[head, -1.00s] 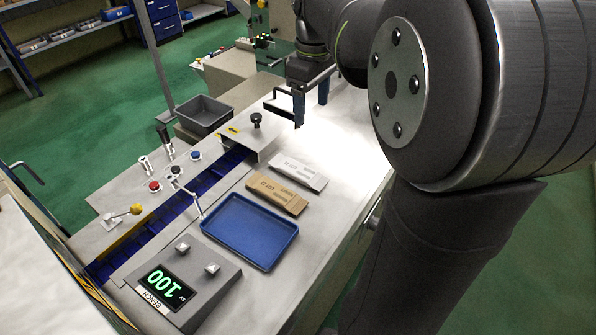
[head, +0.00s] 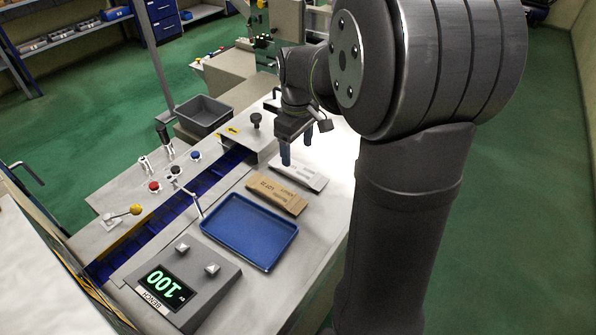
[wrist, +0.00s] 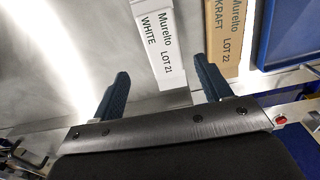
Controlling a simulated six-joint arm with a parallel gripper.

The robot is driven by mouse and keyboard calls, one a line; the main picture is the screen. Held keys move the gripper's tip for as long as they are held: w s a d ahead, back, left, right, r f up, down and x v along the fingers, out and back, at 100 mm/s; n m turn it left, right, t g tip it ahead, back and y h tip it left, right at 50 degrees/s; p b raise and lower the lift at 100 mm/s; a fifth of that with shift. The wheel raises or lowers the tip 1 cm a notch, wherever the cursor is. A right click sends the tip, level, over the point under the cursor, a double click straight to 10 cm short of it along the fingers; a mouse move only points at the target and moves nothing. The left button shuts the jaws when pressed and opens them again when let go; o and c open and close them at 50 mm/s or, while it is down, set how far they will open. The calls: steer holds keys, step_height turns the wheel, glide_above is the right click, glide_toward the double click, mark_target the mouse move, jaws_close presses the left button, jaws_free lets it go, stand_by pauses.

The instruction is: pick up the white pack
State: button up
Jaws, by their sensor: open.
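The white pack (head: 302,174) lies flat on the metal bench, beside the brown kraft pack (head: 276,194). In the wrist view the white pack (wrist: 157,45) reads "Murelto WHITE LOT 21" and its near end lies between the lines of my two fingers. My gripper (head: 297,150) is open and empty, over the far end of the white pack in the head view. In the wrist view my gripper (wrist: 161,82) has its blue fingers spread wide, the right one close to the kraft pack (wrist: 223,38). I cannot tell the exact height of the fingertips above the bench.
A blue tray (head: 250,232) lies nearer than the packs, with a scale (head: 180,288) reading 100 in front of it. A black knob (head: 256,120) stands on a raised housing left of my gripper. A grey bin (head: 204,113) is beyond.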

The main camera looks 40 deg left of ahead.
mark_target(297, 169)
steer(key=shift+s+d+f, duration=0.1)
steer(key=shift+s+f, duration=0.05)
steer(key=shift+f, duration=1.3)
steer(key=shift+s+f, duration=0.15)
steer(key=shift+f, duration=1.3)
steer(key=c, duration=1.1)
steer(key=shift+o, duration=0.2)
steer(key=shift+r, duration=0.15)
